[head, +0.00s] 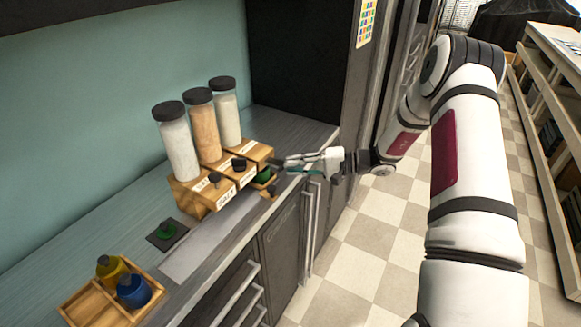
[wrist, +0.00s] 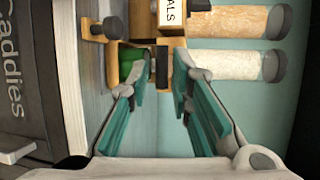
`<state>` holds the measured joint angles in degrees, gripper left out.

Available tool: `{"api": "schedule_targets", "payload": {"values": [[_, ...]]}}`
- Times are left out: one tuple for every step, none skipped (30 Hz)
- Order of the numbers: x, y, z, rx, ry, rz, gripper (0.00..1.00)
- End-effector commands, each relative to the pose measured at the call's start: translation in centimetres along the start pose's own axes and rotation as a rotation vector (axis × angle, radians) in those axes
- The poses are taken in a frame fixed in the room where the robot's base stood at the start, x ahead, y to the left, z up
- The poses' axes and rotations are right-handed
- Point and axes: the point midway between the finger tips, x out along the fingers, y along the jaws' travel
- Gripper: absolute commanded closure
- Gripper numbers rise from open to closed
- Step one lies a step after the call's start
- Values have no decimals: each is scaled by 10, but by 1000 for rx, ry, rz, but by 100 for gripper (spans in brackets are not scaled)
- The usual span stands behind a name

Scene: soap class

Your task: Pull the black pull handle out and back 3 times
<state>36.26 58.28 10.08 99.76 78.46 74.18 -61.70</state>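Three wooden dispensers with clear jars and black lids stand in a row on the counter, with black pull handles on their fronts. The handles of the left (head: 215,179) and middle (head: 238,164) dispensers show in the head view. My gripper (head: 287,165) is at the right dispenser, whose handle it largely hides there. In the wrist view, my gripper (wrist: 158,86) is open, and a black handle (wrist: 162,66) lies between and just beyond its teal fingertips. I cannot tell whether the fingers touch it. A green container (wrist: 132,64) sits in a wooden holder beside it.
A wooden piece with a dark knob (wrist: 112,28) projects close to one finger. A green-topped item (head: 167,230) on a dark pad and a wooden tray (head: 75,306) with yellow and blue bottles stand at left.

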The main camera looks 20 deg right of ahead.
Motion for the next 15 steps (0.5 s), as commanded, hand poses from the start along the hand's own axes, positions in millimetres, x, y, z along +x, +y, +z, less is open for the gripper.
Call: {"api": "schedule_targets", "payload": {"values": [[-10,0,-1,1,5,0,80],[-16,0,-1,1,4,1,80],[-25,1,-1,1,6,1,80],[-31,1,-1,2,6,1,80],[-37,1,-1,2,5,1,80],[-46,1,-1,2,6,1,80],[-52,1,-1,1,5,2,80],[-58,1,-1,1,5,2,80],[-66,1,-1,1,5,1,80],[-71,1,0,1,4,1,80],[-76,1,0,1,4,2,80],[-82,1,0,2,5,2,80],[-86,1,0,2,4,2,80],[-90,1,0,2,3,2,80],[-94,1,0,2,2,2,80]]}}
